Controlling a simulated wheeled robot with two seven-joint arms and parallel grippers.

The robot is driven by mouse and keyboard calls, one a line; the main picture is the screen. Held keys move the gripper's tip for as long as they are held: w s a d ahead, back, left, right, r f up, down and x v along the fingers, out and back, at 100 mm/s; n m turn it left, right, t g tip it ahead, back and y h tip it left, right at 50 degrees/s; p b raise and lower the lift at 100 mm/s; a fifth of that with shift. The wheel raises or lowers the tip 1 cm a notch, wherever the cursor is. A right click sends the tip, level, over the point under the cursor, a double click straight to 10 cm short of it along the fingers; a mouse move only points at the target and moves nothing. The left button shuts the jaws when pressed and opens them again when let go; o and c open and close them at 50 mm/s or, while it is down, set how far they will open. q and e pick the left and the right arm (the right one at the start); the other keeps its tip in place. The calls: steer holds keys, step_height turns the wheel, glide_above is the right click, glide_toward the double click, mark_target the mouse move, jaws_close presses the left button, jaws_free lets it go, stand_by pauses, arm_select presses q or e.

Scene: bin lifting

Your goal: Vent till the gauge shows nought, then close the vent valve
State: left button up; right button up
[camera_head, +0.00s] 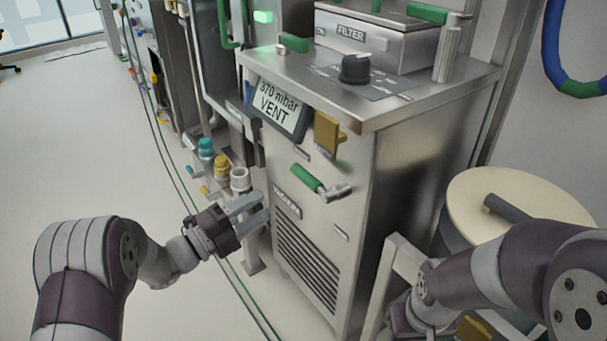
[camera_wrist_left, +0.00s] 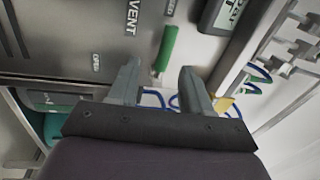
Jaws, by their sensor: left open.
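The gauge display (camera_head: 279,108) on the steel cabinet reads 370 mbar with VENT under it. The vent valve has a green lever handle (camera_head: 308,178) on the cabinet front, slanting up and left from its metal pivot. My left gripper (camera_head: 266,206) is open and empty, below and left of the handle. In the left wrist view the green handle (camera_wrist_left: 165,48) shows just beyond and between the open fingertips (camera_wrist_left: 158,76), apart from them. A plate lettered VENT (camera_wrist_left: 132,18) is beside it. My right gripper (camera_head: 398,320) is at the bottom edge, its fingers not clearly visible.
A black knob (camera_head: 355,68) and a FILTER box (camera_head: 375,40) sit on the cabinet top. A yellow-brown bracket (camera_head: 328,133) juts out above the handle. Capped fittings (camera_head: 222,168) stand left of the cabinet. A round-lidded drum (camera_head: 470,200) is at right.

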mark_target(301, 180)
arm_select(q)
steer(key=shift+m+h, duration=0.3)
steer(key=shift+m, duration=0.2)
steer(key=b+x, duration=0.1)
steer(key=x, duration=0.3)
steer(key=b+x, duration=0.2)
steer(key=x, duration=0.2)
steer(key=b+x, duration=0.1)
steer(key=x, duration=0.3)
steer(key=shift+s+d+r+b, duration=0.15)
steer(key=shift+s+r+b, duration=0.15)
steer(key=shift+s+b, duration=0.05)
steer(key=shift+w+d+r, duration=0.2)
steer(key=shift+d, duration=0.05)
jaws_close()
